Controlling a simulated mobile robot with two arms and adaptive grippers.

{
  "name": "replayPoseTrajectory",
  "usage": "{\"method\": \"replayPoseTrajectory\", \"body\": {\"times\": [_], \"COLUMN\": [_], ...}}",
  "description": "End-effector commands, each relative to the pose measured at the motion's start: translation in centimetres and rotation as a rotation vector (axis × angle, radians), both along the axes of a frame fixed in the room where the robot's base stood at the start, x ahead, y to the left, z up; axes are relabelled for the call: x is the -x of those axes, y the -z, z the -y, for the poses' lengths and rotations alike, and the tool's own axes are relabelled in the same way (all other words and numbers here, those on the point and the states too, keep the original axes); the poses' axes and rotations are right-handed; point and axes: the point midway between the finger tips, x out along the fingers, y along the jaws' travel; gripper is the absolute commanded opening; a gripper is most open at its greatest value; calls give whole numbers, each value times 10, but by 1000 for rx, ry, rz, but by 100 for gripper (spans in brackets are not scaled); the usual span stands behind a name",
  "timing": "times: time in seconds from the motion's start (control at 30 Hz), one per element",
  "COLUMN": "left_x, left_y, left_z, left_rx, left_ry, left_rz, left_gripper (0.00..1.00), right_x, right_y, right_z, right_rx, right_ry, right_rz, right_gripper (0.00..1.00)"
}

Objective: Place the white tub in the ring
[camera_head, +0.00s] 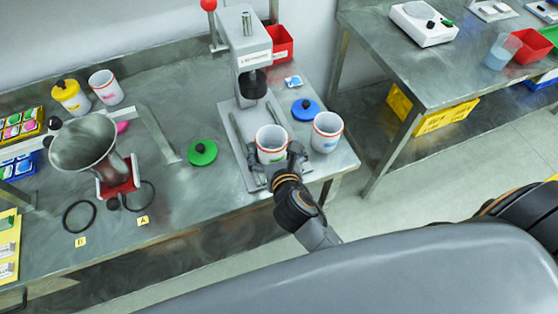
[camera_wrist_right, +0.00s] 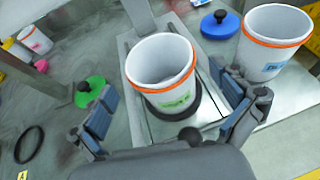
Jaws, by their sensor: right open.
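A white tub with an orange rim band and green label (camera_head: 271,139) stands under the press on its base plate. In the wrist view the tub (camera_wrist_right: 162,68) sits on a dark round seat or ring (camera_wrist_right: 178,108). My right gripper (camera_head: 286,163) is open at the tub's near side; in the wrist view its fingers (camera_wrist_right: 170,118) are spread left and right of it, apart from its wall. A second white tub, blue label (camera_head: 327,132), stands right of the press; a third, pink label (camera_head: 106,87), stands at the back left. Black rings (camera_head: 79,216) lie by tags A and B. My left gripper is not in view.
The press (camera_head: 247,55) rises behind the green-label tub. A green lid (camera_head: 202,152) lies left of it and a blue lid (camera_head: 305,110) right. The bench's front middle is clear.

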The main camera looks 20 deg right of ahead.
Motion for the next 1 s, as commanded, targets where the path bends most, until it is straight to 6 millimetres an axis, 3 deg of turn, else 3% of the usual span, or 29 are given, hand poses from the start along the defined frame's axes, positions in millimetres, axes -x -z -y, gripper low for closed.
{"method": "replayPoseTrajectory", "body": {"times": [0.2,0.4,1.0], "left_x": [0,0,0], "left_y": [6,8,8], "left_z": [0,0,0], "left_rx": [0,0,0], "left_ry": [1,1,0], "left_rz": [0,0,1], "left_gripper": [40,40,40], "right_x": [44,67,72], "right_y": [-16,-27,-30], "right_z": [-6,-9,-10], "right_rx": [-2,0,0], "right_ry": [-1,1,0], "right_rz": [-2,0,0], "right_gripper": [100,100,100]}}
